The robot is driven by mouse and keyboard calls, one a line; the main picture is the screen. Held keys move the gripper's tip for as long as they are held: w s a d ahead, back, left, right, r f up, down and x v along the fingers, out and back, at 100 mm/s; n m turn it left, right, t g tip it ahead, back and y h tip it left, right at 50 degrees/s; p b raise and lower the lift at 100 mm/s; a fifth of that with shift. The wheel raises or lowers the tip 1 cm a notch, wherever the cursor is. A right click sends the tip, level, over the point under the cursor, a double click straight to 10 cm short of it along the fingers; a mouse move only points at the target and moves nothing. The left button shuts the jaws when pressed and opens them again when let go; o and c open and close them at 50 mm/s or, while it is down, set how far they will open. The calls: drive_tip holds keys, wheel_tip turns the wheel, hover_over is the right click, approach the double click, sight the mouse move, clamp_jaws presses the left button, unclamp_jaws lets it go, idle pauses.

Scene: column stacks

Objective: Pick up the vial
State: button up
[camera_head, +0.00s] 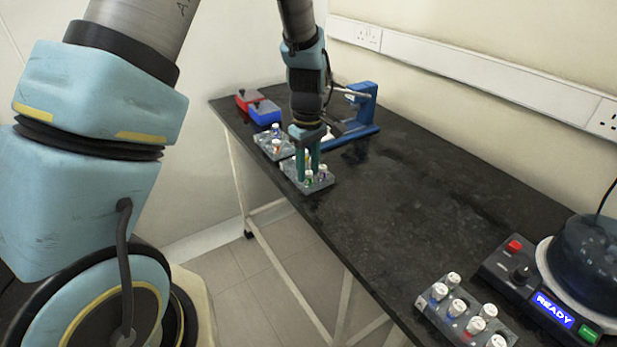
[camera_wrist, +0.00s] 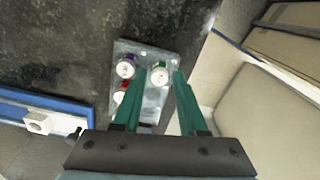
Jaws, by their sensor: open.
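Several white-capped vials stand in a small grey rack (camera_head: 318,188), which also shows in the wrist view (camera_wrist: 152,53). In the wrist view they are a green-banded vial (camera_wrist: 159,70), a purple-banded vial (camera_wrist: 126,69) and a red-banded vial (camera_wrist: 120,98). My gripper (camera_head: 307,171) is over this rack, fingers pointing down. In the wrist view my gripper (camera_wrist: 159,74) is open, with the green vial's cap between its fingertips. I cannot tell whether either finger touches it. The fingers partly hide the rack's near part.
A second grey rack (camera_head: 262,148) with vials stands close behind. Red (camera_head: 246,98) and blue (camera_head: 265,113) boxes and a blue stand (camera_head: 366,103) are farther back. A third rack (camera_head: 439,322) and a machine reading READY (camera_head: 554,309) are at front right. The black table's (camera_head: 420,190) middle is clear.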

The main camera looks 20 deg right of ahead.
clamp_jaws()
idle(0.6)
